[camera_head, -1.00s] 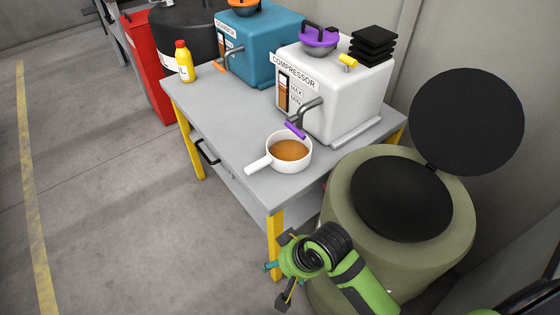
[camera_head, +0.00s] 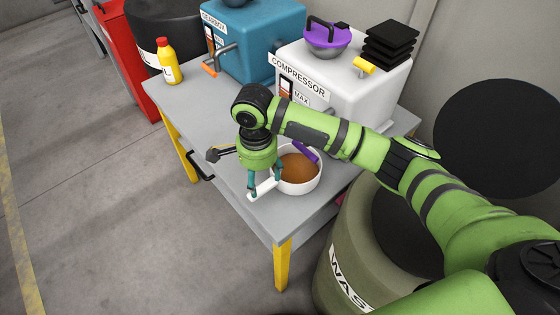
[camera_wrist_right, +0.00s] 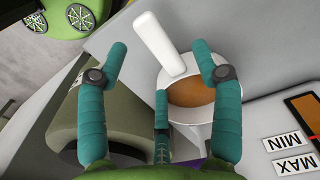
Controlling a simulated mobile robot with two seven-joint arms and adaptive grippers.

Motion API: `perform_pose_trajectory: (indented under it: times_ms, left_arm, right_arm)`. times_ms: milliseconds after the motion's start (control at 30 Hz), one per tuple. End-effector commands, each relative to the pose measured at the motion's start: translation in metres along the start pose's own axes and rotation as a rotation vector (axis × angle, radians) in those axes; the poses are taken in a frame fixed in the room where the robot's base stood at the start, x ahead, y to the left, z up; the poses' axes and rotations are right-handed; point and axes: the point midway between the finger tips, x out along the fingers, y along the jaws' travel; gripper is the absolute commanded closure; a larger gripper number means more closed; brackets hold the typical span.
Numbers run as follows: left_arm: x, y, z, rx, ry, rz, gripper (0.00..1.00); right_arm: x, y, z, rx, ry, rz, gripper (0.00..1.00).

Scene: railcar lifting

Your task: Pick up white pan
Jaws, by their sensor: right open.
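The white pan (camera_head: 316,181) sits on the grey table under the compressor's spout and holds brown liquid (camera_head: 297,168). Its white handle (camera_head: 262,189) points toward the table's front edge. My right gripper (camera_head: 264,186) is open over the handle, with its teal fingers pointing down. In the right wrist view the handle (camera_wrist_right: 160,42) lies between the open fingers (camera_wrist_right: 165,62), and the pan (camera_wrist_right: 190,132) is partly hidden behind the finger at the right. I cannot tell whether the fingers touch the handle. My left gripper is not in view.
The white compressor box (camera_head: 360,100) stands behind the pan, its purple spout lever (camera_head: 305,151) close above the rim. A blue gearbox box (camera_head: 265,45) and yellow bottle (camera_head: 168,62) are on the table (camera_head: 190,110). A green waste drum (camera_head: 345,245) stands at the right.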

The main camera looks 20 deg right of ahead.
Motion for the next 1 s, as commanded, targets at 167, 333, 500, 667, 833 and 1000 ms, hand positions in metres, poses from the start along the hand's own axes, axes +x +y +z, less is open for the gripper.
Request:
perform_pose_trajectory:
  times_ms: [167,333,500,667,833,1000]
  left_arm:
    - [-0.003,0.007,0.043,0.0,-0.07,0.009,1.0]
    - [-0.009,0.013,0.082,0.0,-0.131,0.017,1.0]
    - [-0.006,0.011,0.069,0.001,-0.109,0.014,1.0]
    - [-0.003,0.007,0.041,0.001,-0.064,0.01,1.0]
    - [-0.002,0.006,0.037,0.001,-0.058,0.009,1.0]
    - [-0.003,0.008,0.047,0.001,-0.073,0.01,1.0]
  right_arm:
    - [0.019,0.0,-0.001,0.001,0.001,0.002,0.34]
    - [0.044,-0.001,-0.003,0.002,0.002,0.001,0.34]
    - [0.064,-0.002,-0.002,-0.001,0.001,-0.001,0.34]
    - [0.067,-0.002,-0.002,-0.002,0.0,-0.003,0.34]
    - [0.067,-0.002,-0.002,-0.002,0.0,-0.003,0.58]
    - [0.067,-0.002,-0.002,-0.003,0.0,-0.003,1.0]
